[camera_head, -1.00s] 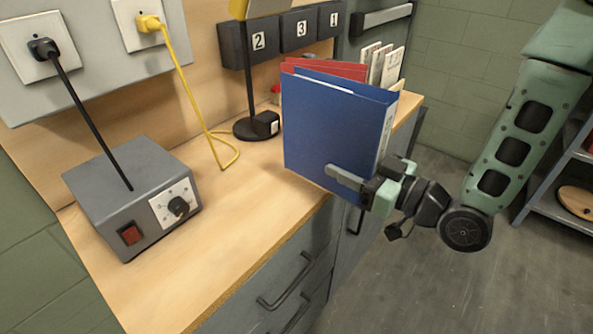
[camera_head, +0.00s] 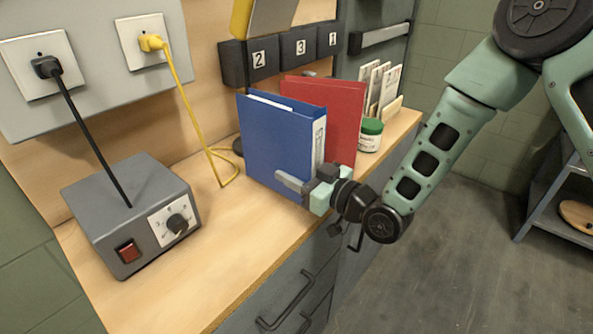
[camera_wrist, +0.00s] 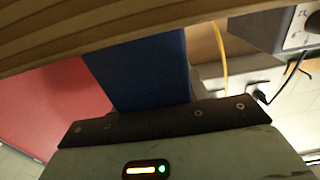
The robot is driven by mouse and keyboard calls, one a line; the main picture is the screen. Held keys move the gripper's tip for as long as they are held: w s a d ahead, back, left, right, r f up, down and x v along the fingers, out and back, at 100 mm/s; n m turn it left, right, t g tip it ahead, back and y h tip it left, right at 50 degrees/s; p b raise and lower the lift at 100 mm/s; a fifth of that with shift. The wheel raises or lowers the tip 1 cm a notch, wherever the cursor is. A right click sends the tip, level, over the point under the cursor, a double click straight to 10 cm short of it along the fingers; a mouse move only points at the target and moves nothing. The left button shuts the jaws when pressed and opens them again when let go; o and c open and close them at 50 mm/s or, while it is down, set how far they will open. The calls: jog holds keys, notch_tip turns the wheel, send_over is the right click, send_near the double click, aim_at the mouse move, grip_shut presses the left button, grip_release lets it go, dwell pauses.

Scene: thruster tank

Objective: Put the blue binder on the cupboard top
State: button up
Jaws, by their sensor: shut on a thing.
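The blue binder (camera_head: 272,145) stands upright at the wooden cupboard top (camera_head: 235,232), left of a red binder (camera_head: 338,112). My gripper (camera_head: 300,186) is shut on the lower part of the blue binder near its spine. The blue binder also shows in the wrist view (camera_wrist: 150,72), with the red binder (camera_wrist: 55,105) beside it. The binder's bottom edge is partly behind my gripper, so I cannot tell whether it touches the wood.
A grey power box (camera_head: 130,212) with a knob sits at the left. A green-lidded jar (camera_head: 370,134) and upright cards (camera_head: 380,88) stand at the right. Bare wood lies in front of the power box.

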jog(key=shift+f, duration=0.15)
jog(key=o, duration=1.3)
jog(key=shift+d, duration=0.15)
jog(key=b+v, duration=0.2)
jog(key=v, duration=1)
jog(key=s+d+r+m+g+h, duration=0.1)
jog(key=s+d+g+h, duration=0.2)
jog(key=s, duration=0.7)
jog(key=s+d+r+m+g+h, duration=0.1)
jog(key=s+d+r+g+h, duration=0.1)
jog(key=s+g+h, duration=0.6)
jog(key=s+h, duration=0.2)
jog(key=s, duration=0.1)
jog(key=shift+s+d+m+h, duration=0.3)
jog(key=shift+s+d+m, duration=0.05)
jog(key=shift+m, duration=0.05)
